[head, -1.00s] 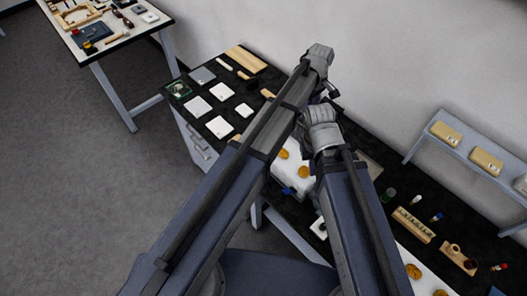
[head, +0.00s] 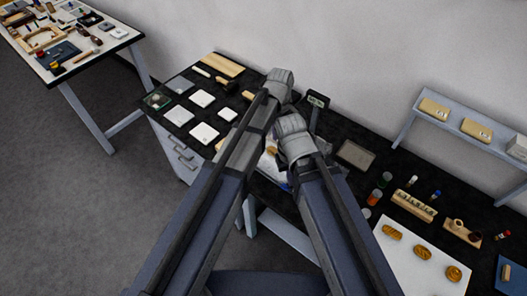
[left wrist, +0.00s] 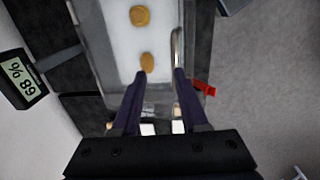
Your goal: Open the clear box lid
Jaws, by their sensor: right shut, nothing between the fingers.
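In the left wrist view, a see-through, grey-edged box (left wrist: 92,30) with a white floor holds gold-brown fragments (left wrist: 147,62). A pale curved bar (left wrist: 178,48) runs along its right side. I cannot tell how the lid sits. My left gripper (left wrist: 158,88) is open, its two dark fingers apart over the near end of the box, with nothing seen between them. In the head view, my two arms cover most of the box, and only a white patch (head: 268,165) shows between them. My right gripper is shut and empty, largely hidden by the arms.
A display reading 68% (left wrist: 22,78) stands left of the box in the wrist view. A red piece (left wrist: 204,88) is at its right. In the head view, white tiles (head: 203,98) lie left, and a white sheet (head: 400,258) with gilt pieces and a grey shelf (head: 455,130) are right.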

